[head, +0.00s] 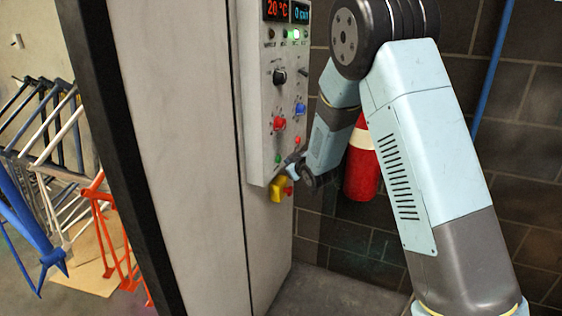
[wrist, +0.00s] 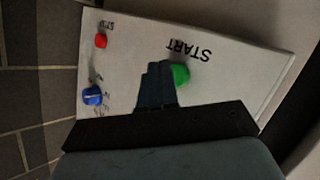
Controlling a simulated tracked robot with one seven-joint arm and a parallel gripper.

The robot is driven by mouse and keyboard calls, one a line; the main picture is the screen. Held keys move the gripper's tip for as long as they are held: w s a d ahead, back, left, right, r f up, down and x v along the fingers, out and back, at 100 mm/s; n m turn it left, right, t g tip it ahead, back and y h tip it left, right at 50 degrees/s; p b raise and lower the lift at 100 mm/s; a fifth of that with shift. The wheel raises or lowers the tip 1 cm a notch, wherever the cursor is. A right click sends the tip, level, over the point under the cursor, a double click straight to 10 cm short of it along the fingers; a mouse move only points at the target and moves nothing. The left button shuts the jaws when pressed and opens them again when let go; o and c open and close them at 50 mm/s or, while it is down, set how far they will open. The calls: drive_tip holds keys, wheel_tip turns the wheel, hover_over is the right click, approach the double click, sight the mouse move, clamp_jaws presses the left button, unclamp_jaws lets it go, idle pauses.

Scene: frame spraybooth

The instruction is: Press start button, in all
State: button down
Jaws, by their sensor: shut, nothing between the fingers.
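The control panel (head: 262,100) is a pale box on the side of the booth. Its green start button (head: 278,158) sits low on the panel; in the wrist view the green button (wrist: 181,75) is beside the word START. My gripper (head: 293,161) is at the panel's lower part, right of the green button. In the wrist view my gripper's shut, empty fingers (wrist: 157,72) lie just left of the green button and overlap its edge. I cannot tell whether they touch it. A red stop button (head: 297,140) also shows in the wrist view (wrist: 101,41).
A red knob (head: 279,123), a blue knob (head: 300,108) and a black knob (head: 279,76) are higher on the panel. A yellow and red switch (head: 278,189) is below. A red extinguisher (head: 362,170) stands behind my arm. Bike frames (head: 50,150) are at left.

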drive_tip(key=shift+d, duration=0.1)
drive_tip(key=shift+s+d, duration=0.3)
drive_tip(key=shift+d, duration=0.45)
drive_tip(key=shift+s+d, duration=0.25)
drive_tip(key=shift+d, duration=0.5)
drive_tip(key=shift+s+d, duration=0.3)
drive_tip(key=shift+d, duration=0.45)
drive_tip(key=s+d+r+m+g+h, duration=0.3)
drive_tip(key=s+d+r+m+h, duration=0.25)
drive_tip(key=s+d+r, duration=0.95)
drive_tip(key=s+d+r+m+g, duration=0.1)
drive_tip(key=s+d, duration=0.1)
drive_tip(key=s, duration=0.7)
drive_tip(key=s+d+r+m+g, duration=0.1)
drive_tip(key=s+d+m+g, duration=0.1)
drive_tip(key=s, duration=0.8)
drive_tip(key=s+d+r+m+g+h, duration=0.1)
drive_tip(key=s+d, duration=0.3)
drive_tip(key=s, duration=0.5)
drive_tip(key=shift+s+r+m, duration=0.35)
drive_tip(key=shift+r+m, duration=0.05)
drive_tip(key=shift+m, duration=0.25)
